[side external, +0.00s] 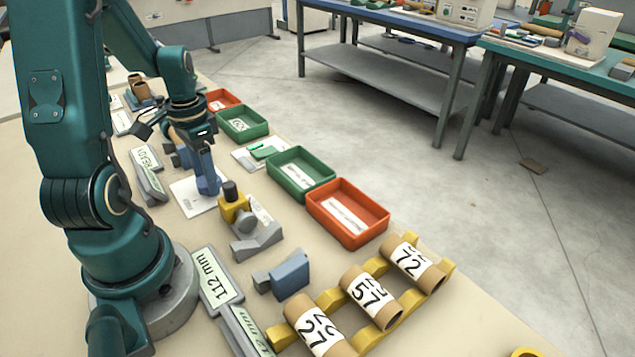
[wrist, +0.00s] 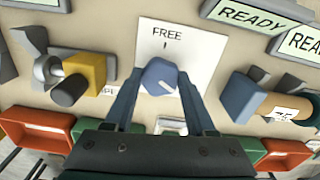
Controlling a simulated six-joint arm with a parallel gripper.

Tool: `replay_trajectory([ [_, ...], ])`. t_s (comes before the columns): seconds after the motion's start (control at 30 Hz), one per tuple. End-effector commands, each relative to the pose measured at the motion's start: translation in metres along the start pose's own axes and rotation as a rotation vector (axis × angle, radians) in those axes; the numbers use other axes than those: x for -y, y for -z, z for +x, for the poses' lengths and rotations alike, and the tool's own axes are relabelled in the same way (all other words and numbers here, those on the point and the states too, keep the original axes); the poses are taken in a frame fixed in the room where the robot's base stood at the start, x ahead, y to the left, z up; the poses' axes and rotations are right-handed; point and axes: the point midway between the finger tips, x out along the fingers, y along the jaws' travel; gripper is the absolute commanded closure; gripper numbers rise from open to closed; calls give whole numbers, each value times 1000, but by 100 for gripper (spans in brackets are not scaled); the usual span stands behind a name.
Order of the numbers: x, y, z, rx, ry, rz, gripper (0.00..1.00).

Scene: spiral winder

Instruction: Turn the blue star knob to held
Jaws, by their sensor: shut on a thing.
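The blue star knob (wrist: 157,72) sits on a white plate (wrist: 205,40) in the wrist view. The plate carries the word FREE and a short tick above the knob. A pale line on the knob lies toward its lower right, away from the tick. My gripper (wrist: 160,80) is shut on the knob, one blue finger on each side. The plate below the knob is partly covered by the fingers; I see no HELD label. In the side external view my gripper (side external: 208,190) points down at the plate (side external: 186,196), and its fingers hide the knob.
A yellow block with a dark knob (side external: 235,204) stands close by, with a blue-grey block (side external: 290,276) farther along. Green (side external: 300,173) and orange (side external: 348,213) trays line the table edge. Cardboard tubes (side external: 372,298) lie on a yellow rack. A READY display (side external: 149,170) is behind.

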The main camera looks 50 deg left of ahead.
Motion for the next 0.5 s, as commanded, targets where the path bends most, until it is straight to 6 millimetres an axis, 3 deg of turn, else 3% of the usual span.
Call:
replay_trajectory([
  [0.07, 0, 0, 0, -1, 2, 5, 100],
  [0.1, 0, 0, 0, -1, 2, 5, 29],
  [0.13, 0, 0, 0, -1, 2, 5, 18],
  [0.17, 0, 0, 0, -1, 1, 4, 14],
  [0.5, 0, 0, -3, -1, 2, 2, 14],
])
